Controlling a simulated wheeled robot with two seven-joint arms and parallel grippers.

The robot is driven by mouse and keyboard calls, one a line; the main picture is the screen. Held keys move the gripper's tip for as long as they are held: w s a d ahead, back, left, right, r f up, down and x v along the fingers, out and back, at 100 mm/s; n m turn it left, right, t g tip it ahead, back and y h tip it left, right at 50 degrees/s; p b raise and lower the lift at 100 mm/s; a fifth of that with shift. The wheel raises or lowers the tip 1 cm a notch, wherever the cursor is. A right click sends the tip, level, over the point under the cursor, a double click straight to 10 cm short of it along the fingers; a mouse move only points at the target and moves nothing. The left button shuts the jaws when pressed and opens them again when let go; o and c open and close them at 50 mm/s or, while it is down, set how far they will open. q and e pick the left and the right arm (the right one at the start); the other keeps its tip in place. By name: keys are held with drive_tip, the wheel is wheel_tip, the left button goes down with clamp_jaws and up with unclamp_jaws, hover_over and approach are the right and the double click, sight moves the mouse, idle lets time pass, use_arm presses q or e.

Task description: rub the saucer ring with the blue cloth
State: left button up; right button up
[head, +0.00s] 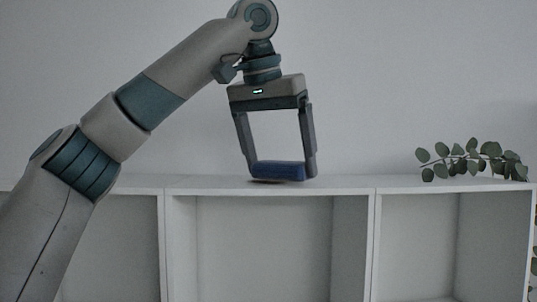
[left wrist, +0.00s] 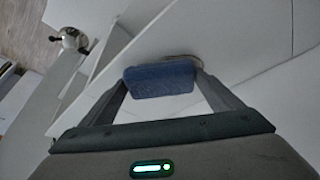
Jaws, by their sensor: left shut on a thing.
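The blue cloth (head: 278,171) is a folded block held between the fingertips of my left gripper (head: 281,168), just at the top of the white shelf desk (head: 345,184). It also shows in the left wrist view (left wrist: 160,79), gripped from both sides. A thin brownish arc, which looks like part of the saucer ring (left wrist: 186,57), shows on the white surface just beyond the cloth. The cloth hides the rest of it. I cannot tell whether the cloth touches the surface. My right gripper is not in view.
A leafy green sprig (head: 472,160) lies on the desk top at the right. The top between it and my left gripper is clear. Open compartments are below. A shiny round metal object (left wrist: 72,39) shows off to the side in the left wrist view.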

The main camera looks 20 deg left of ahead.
sight(296, 163)
use_arm(q)
drive_tip(key=shift+w+d+f, duration=0.2)
drive_tip(key=shift+w+d, duration=0.05)
drive_tip(key=shift+d, duration=0.5)
drive_tip(key=shift+w+d+f, duration=0.15)
drive_tip(key=shift+w+d, duration=0.1)
drive_tip(key=shift+d, duration=0.45)
